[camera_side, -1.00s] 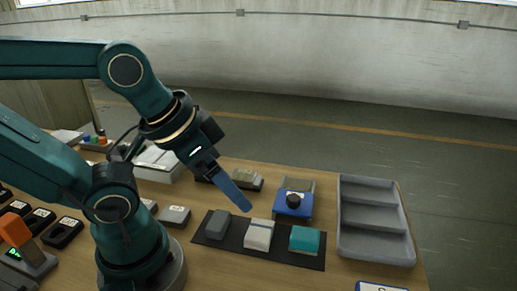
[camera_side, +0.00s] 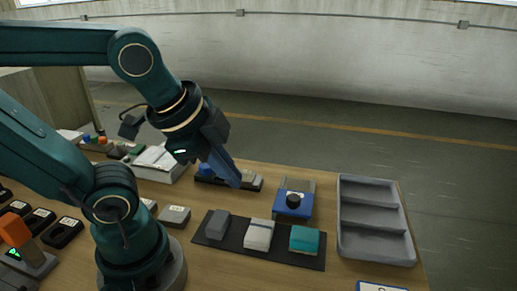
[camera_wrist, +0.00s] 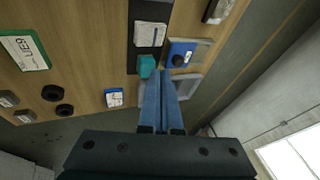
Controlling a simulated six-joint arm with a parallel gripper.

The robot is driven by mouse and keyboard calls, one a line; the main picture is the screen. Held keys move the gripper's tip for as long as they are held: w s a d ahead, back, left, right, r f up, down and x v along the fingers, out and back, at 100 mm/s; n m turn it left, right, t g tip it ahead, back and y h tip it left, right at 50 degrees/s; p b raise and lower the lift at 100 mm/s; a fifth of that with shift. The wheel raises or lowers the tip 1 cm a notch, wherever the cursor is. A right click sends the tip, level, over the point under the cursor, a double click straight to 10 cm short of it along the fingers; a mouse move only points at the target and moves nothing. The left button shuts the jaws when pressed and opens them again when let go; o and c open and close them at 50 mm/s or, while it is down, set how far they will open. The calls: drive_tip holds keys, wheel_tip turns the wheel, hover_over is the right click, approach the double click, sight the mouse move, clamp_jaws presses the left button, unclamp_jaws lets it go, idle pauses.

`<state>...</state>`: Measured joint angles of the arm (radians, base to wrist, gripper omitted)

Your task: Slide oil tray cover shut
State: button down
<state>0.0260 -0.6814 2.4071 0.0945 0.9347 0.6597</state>
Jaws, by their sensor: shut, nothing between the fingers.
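The oil tray cover is a blue slab (camera_side: 293,206) with a black round knob (camera_side: 292,200). It lies over the near part of a small grey tray (camera_side: 299,183), whose far part shows uncovered. In the wrist view the blue cover (camera_wrist: 179,56) and the grey tray's bare end (camera_wrist: 203,52) show beyond my fingers. My gripper (camera_side: 236,183) has blue fingers, shut and empty. In the side view it appears left of the cover, apart from it, pointing down and to the right. The fingers also fill the middle of the wrist view (camera_wrist: 159,82).
A dark mat (camera_side: 283,255) holds grey, white and teal blocks in front of the cover. A grey three-compartment tray (camera_side: 374,254) stands to the right. A dark holder (camera_side: 256,187) with a blue round part (camera_side: 206,169) lies behind my fingers. A grey block (camera_side: 174,215) lies left of the mat.

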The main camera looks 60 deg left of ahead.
drive_tip(key=m, duration=0.4)
drive_tip(key=m+g+y, duration=0.2)
drive_tip(key=m, duration=1.5)
approach(290, 212)
drive_tip(key=f, duration=0.1)
drive_tip(key=s+f, duration=0.1)
drive_tip(key=f, duration=0.1)
drive_tip(key=s+d+f, duration=0.1)
drive_tip(key=shift+f, duration=0.3)
drive_tip(key=shift+w+a+f, duration=0.15)
drive_tip(key=shift+w+a, duration=0.25)
drive_tip(key=shift+w, duration=0.2)
drive_tip(key=shift+w+a+f, duration=0.15)
drive_tip(key=shift+w+a, duration=0.3)
drive_tip(key=shift+w, duration=0.2)
drive_tip(key=shift+w+a, duration=0.35)
drive_tip(key=shift+w, duration=0.2)
